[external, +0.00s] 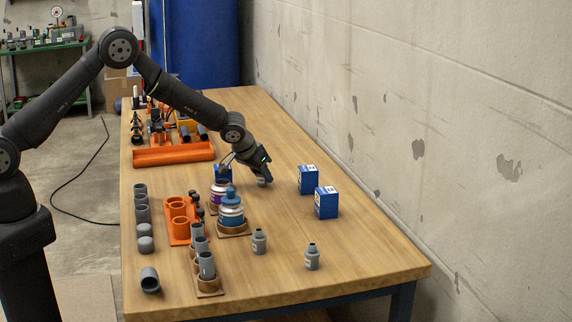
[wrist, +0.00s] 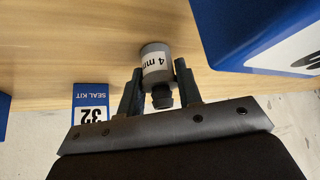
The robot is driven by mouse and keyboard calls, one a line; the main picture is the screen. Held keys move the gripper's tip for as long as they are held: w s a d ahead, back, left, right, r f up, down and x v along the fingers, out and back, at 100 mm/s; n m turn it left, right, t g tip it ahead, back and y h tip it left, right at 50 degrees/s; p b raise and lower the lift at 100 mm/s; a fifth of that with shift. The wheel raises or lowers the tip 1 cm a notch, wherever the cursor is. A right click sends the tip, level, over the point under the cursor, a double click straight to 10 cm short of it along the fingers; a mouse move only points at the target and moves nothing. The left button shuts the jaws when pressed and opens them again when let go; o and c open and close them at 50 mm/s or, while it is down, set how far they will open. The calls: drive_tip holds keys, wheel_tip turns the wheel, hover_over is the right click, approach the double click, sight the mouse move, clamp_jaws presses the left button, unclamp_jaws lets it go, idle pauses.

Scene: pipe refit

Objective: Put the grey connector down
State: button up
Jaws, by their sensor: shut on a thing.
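My gripper (external: 262,175) is shut on a grey connector (wrist: 155,62) with a white label reading "4 mm". In the wrist view the connector sits between the two fingers (wrist: 156,88), its narrow dark neck towards my palm and its wide end away. In the external view only a small part of the connector (external: 263,182) shows below the fingers, low over the bench. I cannot tell whether it touches the wood. Two similar grey connectors stand upright on the bench nearer the front, one in the middle (external: 259,243) and one to the right (external: 312,258).
Purple and blue-capped jars (external: 231,212), an orange holder (external: 180,226) and grey pipe pieces (external: 149,280) are to the left. The wooden bench (external: 370,262) is clear at front right.

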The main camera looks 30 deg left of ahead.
drive_tip(key=shift+f, duration=0.2)
drive_tip(key=o, duration=1)
drive_tip(key=shift+c, duration=0.2)
drive_tip(key=shift+r, duration=0.1)
drive_tip(key=shift+s+r, duration=0.1)
drive_tip(key=shift+r, duration=0.15)
drive_tip(key=v, duration=1.1)
drive_tip(key=shift+s+r, duration=0.2)
drive_tip(key=shift+r, duration=0.1)
drive_tip(key=x, duration=1.2)
